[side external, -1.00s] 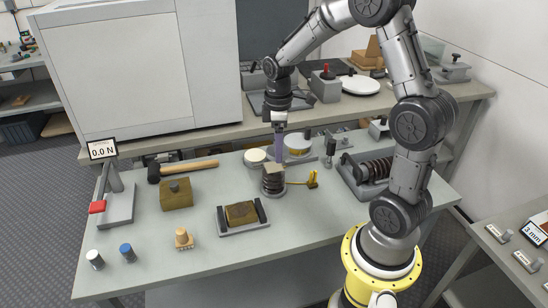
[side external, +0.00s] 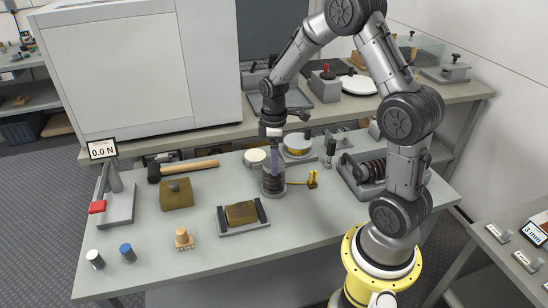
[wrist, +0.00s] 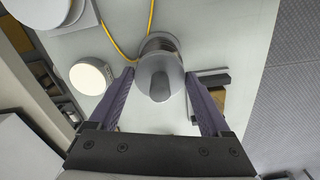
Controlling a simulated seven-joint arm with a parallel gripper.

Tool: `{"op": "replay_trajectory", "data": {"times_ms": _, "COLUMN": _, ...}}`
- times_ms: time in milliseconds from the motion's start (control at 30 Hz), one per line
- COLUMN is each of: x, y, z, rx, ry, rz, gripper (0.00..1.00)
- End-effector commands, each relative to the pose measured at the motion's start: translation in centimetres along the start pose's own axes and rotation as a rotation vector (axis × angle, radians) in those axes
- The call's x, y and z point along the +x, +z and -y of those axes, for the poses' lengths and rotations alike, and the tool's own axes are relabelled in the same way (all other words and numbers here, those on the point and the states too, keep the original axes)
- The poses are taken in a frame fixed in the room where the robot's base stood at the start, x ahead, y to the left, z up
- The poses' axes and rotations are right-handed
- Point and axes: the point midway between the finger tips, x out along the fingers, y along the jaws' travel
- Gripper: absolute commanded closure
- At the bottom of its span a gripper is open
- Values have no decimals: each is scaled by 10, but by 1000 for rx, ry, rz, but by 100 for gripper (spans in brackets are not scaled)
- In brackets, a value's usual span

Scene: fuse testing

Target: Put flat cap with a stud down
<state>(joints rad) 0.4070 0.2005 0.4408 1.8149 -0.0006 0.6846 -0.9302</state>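A grey, round-topped metal piece (wrist: 160,80) is centred between my fingers in the wrist view. It may be the flat cap with its stud, but its shape is unclear. My gripper (side external: 272,172) points down at a clear cup (side external: 265,190) holding a dark ringed stack (side external: 273,184). In the wrist view my gripper's two purple fingers (wrist: 160,73) are well apart, one on each side of the grey piece. Any gap to the piece is very small, so contact is unclear. The lower part of the piece is hidden.
A grey holder with a brown block (side external: 241,213) is in front. A hammer (side external: 185,170) lies left.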

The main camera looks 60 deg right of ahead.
Motion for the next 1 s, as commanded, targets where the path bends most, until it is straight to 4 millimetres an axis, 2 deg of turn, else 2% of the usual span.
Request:
{"op": "replay_trajectory", "data": {"times_ms": 33, "x": 0, "y": 0, "z": 0, "rx": 0, "ry": 0, "rz": 0, "gripper": 7}}
{"op": "replay_trajectory", "data": {"times_ms": 100, "x": 0, "y": 0, "z": 0, "rx": 0, "ry": 0, "rz": 0, "gripper": 0}}
{"op": "replay_trajectory", "data": {"times_ms": 333, "x": -1, "y": 0, "z": 0, "rx": 0, "ry": 0, "rz": 0, "gripper": 0}}
{"op": "replay_trajectory", "data": {"times_ms": 467, "x": -11, "y": 0, "z": 0, "rx": 0, "ry": 1, "rz": -1, "gripper": 0}}
{"op": "replay_trajectory", "data": {"times_ms": 800, "x": -77, "y": -1, "z": -1, "rx": 0, "ry": 5, "rz": -3, "gripper": 0}}
{"op": "replay_trajectory", "data": {"times_ms": 1000, "x": -109, "y": 0, "z": -1, "rx": 0, "ry": 3, "rz": -2, "gripper": 0}}
